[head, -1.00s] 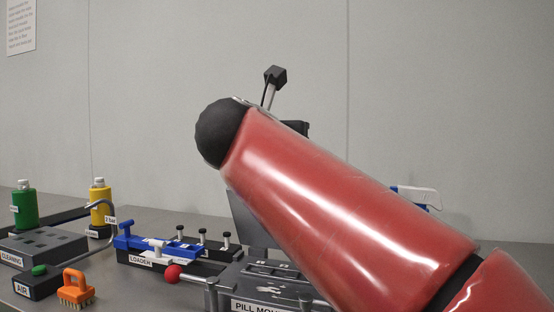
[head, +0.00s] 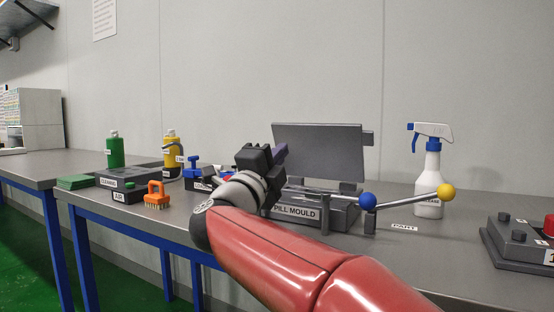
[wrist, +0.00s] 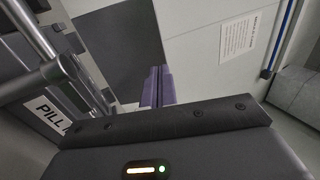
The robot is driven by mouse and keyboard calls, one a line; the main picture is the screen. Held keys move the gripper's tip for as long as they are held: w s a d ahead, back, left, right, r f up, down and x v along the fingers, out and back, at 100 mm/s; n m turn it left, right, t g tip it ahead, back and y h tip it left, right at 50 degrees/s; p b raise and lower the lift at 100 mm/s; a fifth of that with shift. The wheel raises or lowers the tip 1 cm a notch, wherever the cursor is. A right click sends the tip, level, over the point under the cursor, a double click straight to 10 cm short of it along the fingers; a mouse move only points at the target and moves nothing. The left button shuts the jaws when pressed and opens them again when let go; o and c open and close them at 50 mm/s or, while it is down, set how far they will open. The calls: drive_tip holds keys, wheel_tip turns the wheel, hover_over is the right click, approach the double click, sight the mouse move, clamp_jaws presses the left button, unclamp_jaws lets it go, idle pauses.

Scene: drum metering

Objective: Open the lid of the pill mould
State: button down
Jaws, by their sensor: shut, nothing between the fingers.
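The pill mould (head: 343,214) is a grey block with a white PILL MOULD label, on the bench right of my gripper. Its lid (head: 318,150) is a flat grey plate standing nearly upright at the back of the mould, so the lid is raised. My gripper (head: 281,153) is at the lid's left edge, its purple fingers shut and empty. I cannot tell if they touch the lid. In the wrist view the closed fingers (wrist: 158,87) overlap the edge of a dark grey plate, likely the lid (wrist: 122,45). My arm hides the mould's left part.
A lever with a blue ball (head: 367,201) and a yellow ball (head: 446,191) sticks out right of the mould. A spray bottle (head: 431,172) stands behind it. The orange brush (head: 156,196), cleaning block (head: 128,179) and green bottle (head: 114,150) are at left. A control box (head: 522,240) is at right.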

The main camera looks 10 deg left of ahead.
sight(302, 127)
drive_tip(key=p+x, duration=0.1)
drive_tip(key=x, duration=0.8)
drive_tip(key=shift+w+d+r+p, duration=0.1)
drive_tip(key=shift+w+p, duration=0.15)
drive_tip(key=shift+p, duration=0.15)
drive_tip(key=p+x, duration=0.5)
drive_tip(key=x, duration=0.2)
drive_tip(key=shift+r, duration=0.2)
drive_tip(key=shift+w+d+f, duration=0.15)
drive_tip(key=shift+w, duration=0.2)
